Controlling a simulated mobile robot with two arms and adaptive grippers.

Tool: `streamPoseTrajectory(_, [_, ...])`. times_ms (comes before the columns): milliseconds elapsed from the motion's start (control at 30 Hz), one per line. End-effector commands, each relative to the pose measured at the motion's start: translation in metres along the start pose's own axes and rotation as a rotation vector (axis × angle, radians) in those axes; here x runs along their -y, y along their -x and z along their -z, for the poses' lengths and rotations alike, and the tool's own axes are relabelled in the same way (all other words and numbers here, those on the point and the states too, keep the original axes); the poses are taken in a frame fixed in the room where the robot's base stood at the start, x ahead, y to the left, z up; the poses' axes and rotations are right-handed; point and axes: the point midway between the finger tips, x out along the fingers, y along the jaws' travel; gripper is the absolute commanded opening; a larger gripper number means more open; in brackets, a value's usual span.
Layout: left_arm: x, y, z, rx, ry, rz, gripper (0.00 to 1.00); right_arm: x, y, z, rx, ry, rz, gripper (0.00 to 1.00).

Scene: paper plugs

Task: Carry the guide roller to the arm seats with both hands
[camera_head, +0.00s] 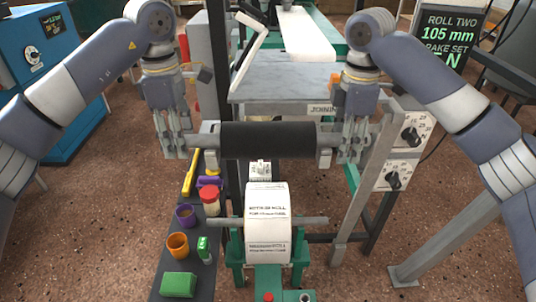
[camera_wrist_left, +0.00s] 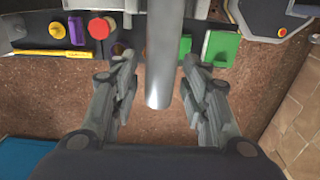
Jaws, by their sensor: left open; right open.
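The guide roller (camera_head: 268,140) is a black cylinder with metal shaft ends, lying level across the middle of the head view. Its ends pass through grey arm seats, the left one (camera_head: 209,141) and the right one (camera_head: 324,150). My left gripper (camera_head: 174,150) is open at the roller's left shaft end. In the left wrist view the bare metal shaft (camera_wrist_left: 162,70) runs between the open fingers, with gaps on both sides. My right gripper (camera_head: 352,152) is open at the right shaft end; its fingers partly hide that end.
Below the roller, a white printed paper roll (camera_head: 267,225) sits on a green stand. A dark shelf at left holds a red-capped jar (camera_head: 210,200), an orange cup (camera_head: 178,245) and a green block (camera_head: 179,285). A dial panel (camera_head: 404,135) stands at right.

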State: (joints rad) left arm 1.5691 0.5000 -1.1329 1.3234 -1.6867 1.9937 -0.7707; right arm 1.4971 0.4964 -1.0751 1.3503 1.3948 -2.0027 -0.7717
Motion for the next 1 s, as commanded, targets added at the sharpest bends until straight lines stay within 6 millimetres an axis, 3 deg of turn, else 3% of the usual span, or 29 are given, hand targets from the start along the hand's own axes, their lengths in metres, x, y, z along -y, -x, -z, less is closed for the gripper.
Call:
streamPoseTrajectory(200, [0.0, 0.043, 0.0, 0.0, 0.0, -0.005, 0.42, 0.0, 0.0, 0.0, 0.0, 0.0, 0.0, 0.42])
streamPoseTrajectory(500, [0.0, 0.085, -0.001, -0.001, -0.001, -0.001, 0.42, 0.0, 0.0, 0.0, 0.0, 0.0, 0.0, 0.42])
streamPoseTrajectory(767, [0.0, 0.098, 0.0, 0.001, -0.002, 0.001, 0.42, 0.0, 0.002, 0.0, 0.0, 0.0, -0.001, 0.42])
streamPoseTrajectory(1000, [0.0, 0.099, 0.0, 0.001, -0.002, 0.001, 0.42, -0.001, 0.031, 0.0, 0.002, -0.001, -0.005, 0.42])
